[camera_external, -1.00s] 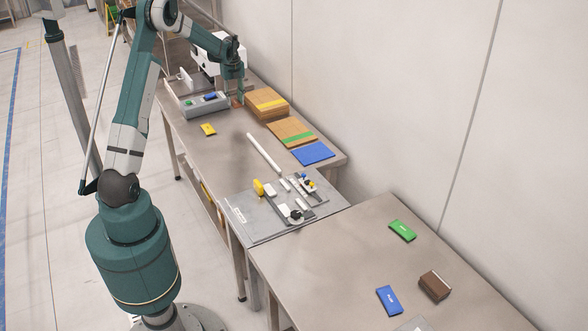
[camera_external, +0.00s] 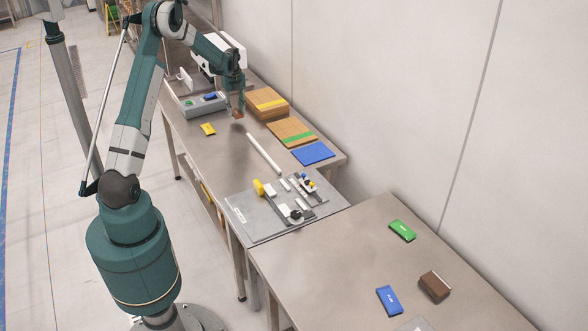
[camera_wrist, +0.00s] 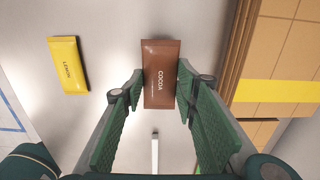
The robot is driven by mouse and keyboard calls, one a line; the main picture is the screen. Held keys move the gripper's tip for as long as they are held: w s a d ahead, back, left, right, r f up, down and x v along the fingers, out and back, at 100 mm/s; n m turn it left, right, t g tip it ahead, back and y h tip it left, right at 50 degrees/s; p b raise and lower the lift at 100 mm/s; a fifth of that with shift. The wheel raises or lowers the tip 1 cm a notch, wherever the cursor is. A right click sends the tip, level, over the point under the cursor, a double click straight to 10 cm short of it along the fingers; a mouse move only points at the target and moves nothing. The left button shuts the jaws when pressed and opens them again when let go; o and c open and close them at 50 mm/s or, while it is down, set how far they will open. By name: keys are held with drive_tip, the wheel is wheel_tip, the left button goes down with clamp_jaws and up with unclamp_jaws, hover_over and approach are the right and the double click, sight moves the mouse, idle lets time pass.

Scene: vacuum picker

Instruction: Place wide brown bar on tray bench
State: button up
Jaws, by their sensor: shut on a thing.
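A brown bar marked COCOA (camera_wrist: 161,58) is between the green fingers of my gripper (camera_wrist: 161,79) in the wrist view. My gripper (camera_external: 237,106) is shut on it. In the external view the brown bar (camera_external: 237,114) hangs below the fingers, above the far bench (camera_external: 217,150), with a shadow beneath it. A second, near bench (camera_external: 330,250) stands at the lower right. It carries a green bar (camera_external: 402,230), a blue bar (camera_external: 389,300) and a thicker brown block (camera_external: 434,287). I cannot tell which bench is the tray bench.
A yellow LEMON bar (camera_wrist: 68,65) lies left of the held bar. A grey bin (camera_external: 203,105) with small items stands behind. Cardboard boxes (camera_external: 267,103) are close on the right. A white rod (camera_external: 263,152) and a grey board with parts (camera_external: 245,217) lie nearer.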

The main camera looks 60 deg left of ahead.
sight(236, 112)
drive_tip(key=shift+f, duration=1.85)
drive_tip(key=shift+f, duration=0.1)
drive_tip(key=o, duration=0.9)
wheel_tip(236, 112, up, 12)
drive_tip(key=shift+r+p, duration=0.1)
drive_tip(key=shift+p, duration=0.2)
drive_tip(key=shift+d, duration=0.1)
